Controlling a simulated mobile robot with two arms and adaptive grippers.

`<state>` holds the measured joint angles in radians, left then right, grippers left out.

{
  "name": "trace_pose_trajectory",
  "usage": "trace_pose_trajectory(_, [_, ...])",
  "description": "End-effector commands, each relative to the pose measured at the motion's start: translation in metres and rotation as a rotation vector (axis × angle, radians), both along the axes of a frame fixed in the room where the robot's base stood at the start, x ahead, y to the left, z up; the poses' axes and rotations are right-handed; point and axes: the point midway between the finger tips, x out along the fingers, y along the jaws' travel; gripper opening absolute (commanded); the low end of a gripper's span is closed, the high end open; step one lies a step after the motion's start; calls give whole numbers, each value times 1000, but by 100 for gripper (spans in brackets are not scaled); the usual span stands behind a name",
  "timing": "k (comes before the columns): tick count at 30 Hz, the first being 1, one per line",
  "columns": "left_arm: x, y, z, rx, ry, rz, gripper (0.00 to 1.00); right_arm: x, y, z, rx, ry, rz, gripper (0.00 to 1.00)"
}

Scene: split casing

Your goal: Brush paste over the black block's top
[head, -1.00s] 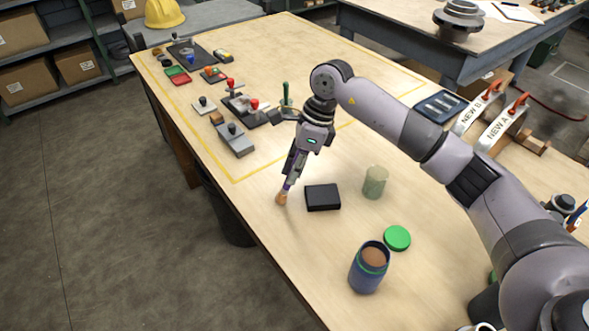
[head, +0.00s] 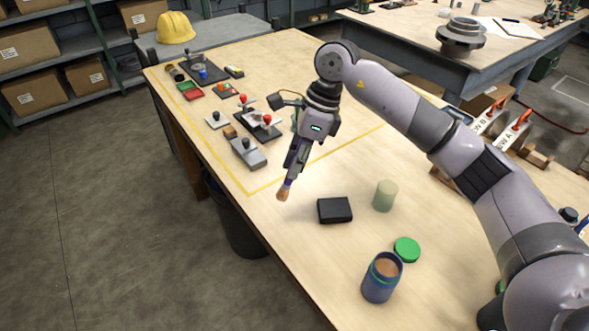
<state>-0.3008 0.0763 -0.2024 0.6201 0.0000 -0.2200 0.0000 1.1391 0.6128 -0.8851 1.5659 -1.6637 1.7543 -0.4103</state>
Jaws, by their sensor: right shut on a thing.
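The black block (head: 334,210) lies flat on the wooden table. My right gripper (head: 292,171) is shut on a brush (head: 284,188), whose pale brown bristles point down. The brush tip is up and to the left of the block in the picture, apart from it, and appears to be above the table. An open blue jar (head: 379,284) with brown paste inside stands near the table's front. Its green lid (head: 407,249) lies beside it. I cannot make out paste on the block's top. My left gripper is not in view.
A pale green cylinder (head: 385,195) stands right of the block. Clamps and small tools (head: 248,151) sit farther back inside a yellow outline. The table's left edge is close to the brush. Bare table lies around the block.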

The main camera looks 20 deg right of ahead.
Motion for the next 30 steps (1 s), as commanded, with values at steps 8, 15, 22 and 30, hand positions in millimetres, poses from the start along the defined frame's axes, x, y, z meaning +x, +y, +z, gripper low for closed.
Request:
trace_pose_trajectory(8, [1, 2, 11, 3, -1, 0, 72, -1, -3, 20, -1, 1, -3, 0])
trace_pose_trajectory(15, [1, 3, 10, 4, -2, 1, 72, -1, -3, 20, 0, 1, -3, 0])
trace_pose_trajectory(22, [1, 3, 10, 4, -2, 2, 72, -1, -3, 20, 0, 1, -3, 0])
trace_pose_trajectory(30, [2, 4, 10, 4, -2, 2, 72, -1, -3, 20, 0, 1, -2, 0])
